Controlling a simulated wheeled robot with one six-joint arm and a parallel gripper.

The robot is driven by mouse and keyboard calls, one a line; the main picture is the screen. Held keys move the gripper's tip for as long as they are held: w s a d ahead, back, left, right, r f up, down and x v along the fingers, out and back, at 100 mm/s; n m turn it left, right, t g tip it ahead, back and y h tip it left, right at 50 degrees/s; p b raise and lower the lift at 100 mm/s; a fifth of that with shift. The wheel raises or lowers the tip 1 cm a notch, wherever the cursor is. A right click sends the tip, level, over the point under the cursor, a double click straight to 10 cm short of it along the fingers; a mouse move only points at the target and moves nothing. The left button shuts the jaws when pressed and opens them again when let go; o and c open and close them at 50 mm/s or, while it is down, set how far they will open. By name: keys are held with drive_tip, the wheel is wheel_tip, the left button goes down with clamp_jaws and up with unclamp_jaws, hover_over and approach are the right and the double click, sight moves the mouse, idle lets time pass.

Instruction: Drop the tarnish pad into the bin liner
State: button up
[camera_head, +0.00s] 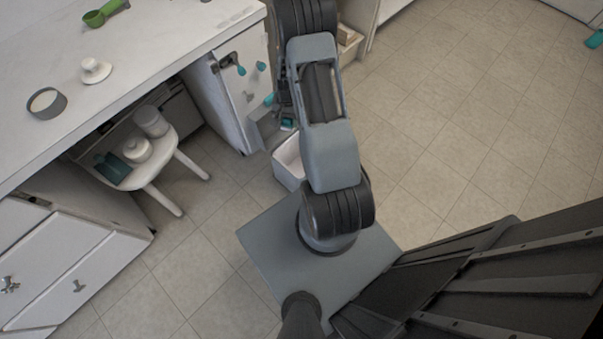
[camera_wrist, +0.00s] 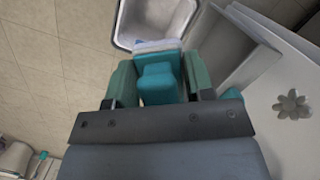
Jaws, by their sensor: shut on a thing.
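My gripper (camera_wrist: 158,85) is shut on a teal block-like thing with a pale white and blue layer at its far end, which I take as the tarnish pad (camera_wrist: 157,80). The pad is held between the two green fingers. A white open bin with a pale grey inside, seemingly the bin liner (camera_wrist: 127,22), lies just beyond the pad in the wrist view. The pad's far end overlaps the bin's near rim in the picture; the height gap cannot be told. In the head view the white bin (camera_head: 288,163) stands on the floor, partly hidden by my arm.
A white cabinet front with a flower-shaped knob (camera_wrist: 291,104) is close on the right in the wrist view. In the head view, a white stool (camera_head: 160,178) with jars stands left of the bin, under the counter (camera_head: 130,50). Tiled floor is clear to the right.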

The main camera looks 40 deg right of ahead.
drive_tip(key=s+d+f+m+b, duration=0.1)
drive_tip(key=d+f+m+b, duration=0.1)
drive_tip(key=f+b, duration=0.4)
drive_tip(key=d+f+m+b, duration=0.1)
drive_tip(key=d+f+b, duration=0.2)
drive_tip(key=f, duration=0.9)
drive_tip(key=shift+s+d+m+b, duration=0.35)
drive_tip(key=shift+s+m+b, duration=0.05)
drive_tip(key=shift+b, duration=1.3)
drive_tip(key=o, duration=0.9)
wheel_tip(320, 180, up, 14)
drive_tip(key=d+p, duration=0.2)
drive_tip(key=p, duration=0.2)
drive_tip(key=shift+w+f+p, duration=0.2)
drive_tip(key=shift+w+p, duration=0.15)
drive_tip(key=shift+w, duration=0.05)
